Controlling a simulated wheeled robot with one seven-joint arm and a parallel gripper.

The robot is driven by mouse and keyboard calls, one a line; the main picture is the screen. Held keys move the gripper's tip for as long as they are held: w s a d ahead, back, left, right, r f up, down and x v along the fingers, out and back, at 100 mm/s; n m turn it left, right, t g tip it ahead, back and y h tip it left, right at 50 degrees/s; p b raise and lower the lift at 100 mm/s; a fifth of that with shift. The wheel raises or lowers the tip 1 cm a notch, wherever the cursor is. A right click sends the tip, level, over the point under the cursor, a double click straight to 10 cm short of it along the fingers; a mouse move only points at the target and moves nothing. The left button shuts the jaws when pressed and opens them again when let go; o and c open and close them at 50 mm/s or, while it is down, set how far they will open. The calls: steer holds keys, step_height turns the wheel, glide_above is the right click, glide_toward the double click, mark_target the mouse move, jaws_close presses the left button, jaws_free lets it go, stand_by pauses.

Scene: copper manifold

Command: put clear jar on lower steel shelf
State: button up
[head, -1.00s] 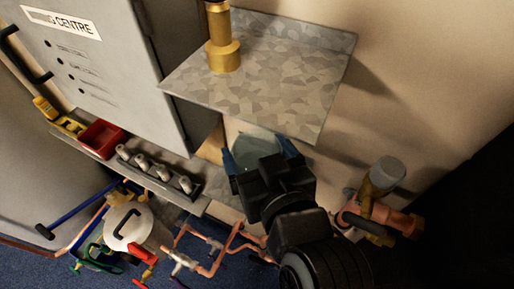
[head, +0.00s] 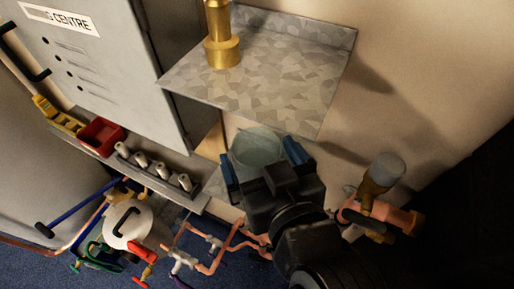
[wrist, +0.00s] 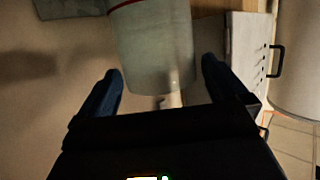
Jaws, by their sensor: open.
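The clear jar (head: 258,146) is below the front edge of a patterned steel shelf (head: 300,75) in the head view. It also shows in the wrist view (wrist: 153,50), upright, with a red line near its top. My gripper (head: 262,165) is open. Its blue fingers lie on either side of the jar's near part, and gaps show on both sides in the wrist view (wrist: 162,72). What supports the jar is hidden behind my gripper. A grey strip of surface (head: 214,187) shows to its left, perhaps part of a lower shelf.
A brass fitting (head: 221,45) stands on the patterned shelf. A grey cabinet (head: 105,65) is at the left. A ledge below it holds a red bin (head: 101,137) and a row of white-topped pegs (head: 158,167). Copper pipes (head: 225,245) and a valve (head: 375,190) are close to my arm.

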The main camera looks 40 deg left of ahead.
steer(key=b+v, duration=0.1)
steer(key=v, duration=0.8)
steer(key=shift+s+d, duration=0.2)
steer(key=shift+d, duration=0.05)
